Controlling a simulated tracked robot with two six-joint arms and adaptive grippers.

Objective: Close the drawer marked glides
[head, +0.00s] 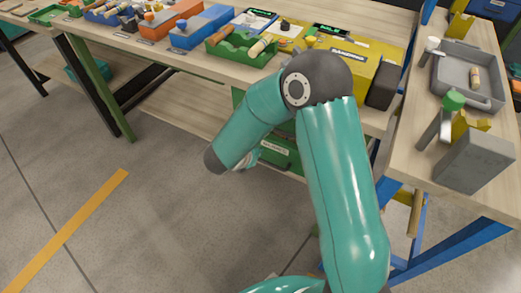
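A green drawer front (283,155) with a small pale label shows under the middle bench, partly behind my arm. The label is too small to read, so I cannot tell whether it is the one marked glides, nor how far the drawer stands out. My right arm comes up from the bottom right, bends at the elbow and reaches down and left in front of the bench. A small part of what looks like my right gripper (250,160) shows beside the drawer, behind the forearm. Its fingers are mostly hidden. My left gripper is not in view.
The wooden bench (150,58) carries a green tray (228,51), blue and orange bins and a yellow machine (345,70). A side bench on the right holds a grey tray (441,79) and a grey block (474,162). The floor at left is clear, with a yellow line (70,225).

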